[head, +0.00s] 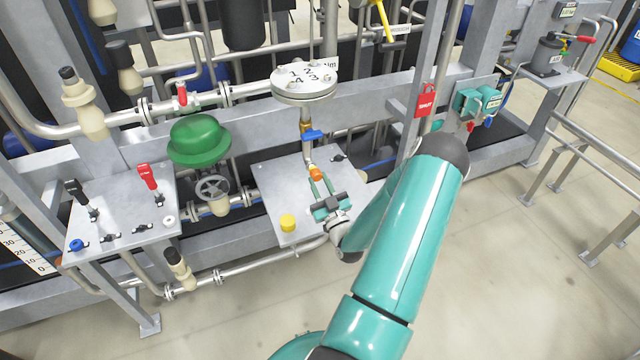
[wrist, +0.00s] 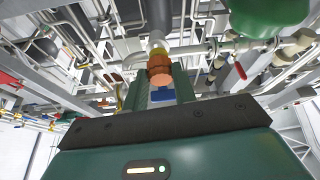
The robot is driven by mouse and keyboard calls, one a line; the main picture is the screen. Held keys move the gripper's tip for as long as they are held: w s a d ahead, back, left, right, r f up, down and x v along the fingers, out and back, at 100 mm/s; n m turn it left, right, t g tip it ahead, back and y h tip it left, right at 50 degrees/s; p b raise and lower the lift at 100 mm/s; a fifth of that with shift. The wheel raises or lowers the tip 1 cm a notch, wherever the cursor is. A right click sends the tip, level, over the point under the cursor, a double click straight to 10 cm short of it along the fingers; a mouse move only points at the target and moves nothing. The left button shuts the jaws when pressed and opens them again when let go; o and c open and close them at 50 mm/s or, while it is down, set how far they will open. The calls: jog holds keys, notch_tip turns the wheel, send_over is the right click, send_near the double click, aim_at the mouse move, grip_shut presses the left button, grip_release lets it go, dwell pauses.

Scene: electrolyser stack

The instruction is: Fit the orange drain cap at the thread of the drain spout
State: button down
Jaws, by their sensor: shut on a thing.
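The orange drain cap (head: 316,174) is between the fingertips of my gripper (head: 318,180), which is shut on it. In the wrist view the cap (wrist: 160,70) sits between the two green fingers, in line with the grey pipe end (wrist: 157,44). The drain spout (head: 308,153) hangs below the blue-handled valve (head: 313,135) in the head view. The cap is just below the spout's lower end. I cannot tell whether they touch or whether the thread is engaged, as the cap covers the spout's end in the wrist view.
A grey plate (head: 272,190) lies under the gripper, with a yellow cap (head: 288,223) on its front edge. A round flange marked with numbers (head: 304,80) is above the valve. A green dome valve (head: 199,139) stands to the left. Pipes and frame beams surround the spout.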

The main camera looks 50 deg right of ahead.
jog(key=shift+w+d, duration=0.55)
jog(key=shift+w, duration=0.35)
dwell(0.5)
jog(key=c, duration=1.1)
grip_release()
jog(key=shift+o, duration=0.2)
jog(key=v, duration=1.4)
